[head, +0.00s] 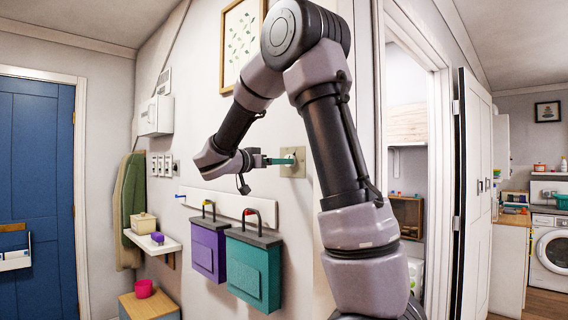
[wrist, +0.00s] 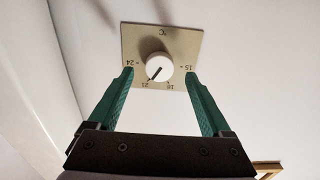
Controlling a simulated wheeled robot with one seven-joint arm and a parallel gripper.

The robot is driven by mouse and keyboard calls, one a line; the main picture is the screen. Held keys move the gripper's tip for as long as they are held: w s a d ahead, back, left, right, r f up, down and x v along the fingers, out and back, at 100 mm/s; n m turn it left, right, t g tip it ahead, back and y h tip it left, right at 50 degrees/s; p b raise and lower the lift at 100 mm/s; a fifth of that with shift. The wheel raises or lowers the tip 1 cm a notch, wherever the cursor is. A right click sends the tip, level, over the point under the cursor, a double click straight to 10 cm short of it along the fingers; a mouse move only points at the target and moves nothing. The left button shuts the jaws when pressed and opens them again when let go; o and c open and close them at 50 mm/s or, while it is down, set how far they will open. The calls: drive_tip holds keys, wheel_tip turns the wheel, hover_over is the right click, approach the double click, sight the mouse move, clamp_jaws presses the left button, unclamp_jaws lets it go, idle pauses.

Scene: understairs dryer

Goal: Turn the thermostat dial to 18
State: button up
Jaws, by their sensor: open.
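The thermostat dial (wrist: 159,68) is a round white knob on a beige square plate (wrist: 185,38), with a °C sign and the numbers 24, 21, 18 and 15, upside down in the wrist view. Its black pointer line slants to the lower left, toward 21. The 18 lies at the lower right. My gripper (wrist: 159,77) is open, its teal fingers left and right of the dial with gaps on both sides. In the head view the plate (head: 299,170) is on the wall and my gripper (head: 283,160) reaches it from the left, partly covering the dial.
Below the plate, a purple bag (head: 208,252) and a teal bag (head: 253,272) hang from a white rail (head: 225,204). A framed picture (head: 240,45) hangs above. A small shelf (head: 153,241) is at lower left. A doorway opens right of my arm.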

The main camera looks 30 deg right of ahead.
drive_tip(key=shift+x, duration=1.55)
drive_tip(key=shift+s, duration=0.1)
clamp_jaws()
drive_tip(key=shift+n, duration=0.4)
drive_tip(key=n, duration=1.1)
